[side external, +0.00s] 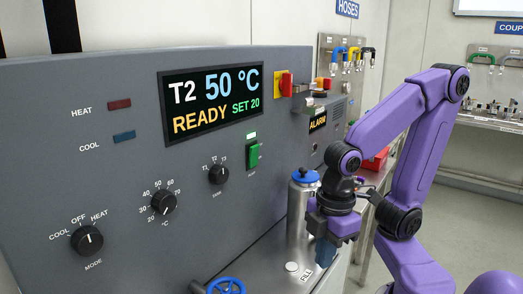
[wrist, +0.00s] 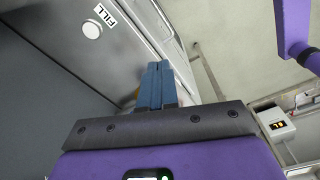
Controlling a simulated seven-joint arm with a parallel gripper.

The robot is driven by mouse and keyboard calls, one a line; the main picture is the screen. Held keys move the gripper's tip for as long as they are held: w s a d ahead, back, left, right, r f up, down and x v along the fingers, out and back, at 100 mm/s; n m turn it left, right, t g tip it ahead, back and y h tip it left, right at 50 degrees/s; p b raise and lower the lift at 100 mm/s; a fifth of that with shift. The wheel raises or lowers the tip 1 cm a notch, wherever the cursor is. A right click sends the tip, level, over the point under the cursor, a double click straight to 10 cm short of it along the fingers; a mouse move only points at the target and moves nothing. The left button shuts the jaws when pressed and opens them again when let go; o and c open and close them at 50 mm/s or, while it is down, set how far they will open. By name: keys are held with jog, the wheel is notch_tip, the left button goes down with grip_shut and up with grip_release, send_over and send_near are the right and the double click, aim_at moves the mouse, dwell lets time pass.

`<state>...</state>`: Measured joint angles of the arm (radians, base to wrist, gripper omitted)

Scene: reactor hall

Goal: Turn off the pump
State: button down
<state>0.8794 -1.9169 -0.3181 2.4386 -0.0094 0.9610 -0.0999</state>
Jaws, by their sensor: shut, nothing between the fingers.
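A green rocker switch (side external: 253,155) is on the right part of the grey panel (side external: 120,180), below the display, with a lit green indicator (side external: 251,134) above it. The small label under the switch is too small to read. My gripper (side external: 325,252) is to the right of and below the switch, apart from it, beside the steel canister and above the metal ledge. In the wrist view, its blue fingers (wrist: 156,84) are shut together with nothing between them. The switch does not show in the wrist view.
The display (side external: 212,100) reads T2 50 °C, READY, SET 20. Three black knobs, including the mode knob (side external: 87,240), are left of the switch. A steel canister (side external: 298,205) with a blue cap stands between panel and gripper. A blue handwheel (side external: 227,286) is in front.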

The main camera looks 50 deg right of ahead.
aim_at(255, 157)
jog(key=w+d+r+n+t, duration=0.2)
jog(key=w+r+n, duration=0.1)
jog(key=w+r, duration=0.75)
jog(key=w+d+r+n+t, duration=0.2)
jog(key=d+r, duration=0.5)
jog(key=r, duration=0.6)
jog(key=shift+w+d+t+h, duration=0.3)
jog(key=shift+d, duration=0.05)
jog(key=shift+f, duration=0.1)
jog(key=w+f, duration=0.8)
jog(key=shift+f, duration=0.3)
jog(key=shift+w, duration=0.1)
jog(key=shift+w, duration=0.1)
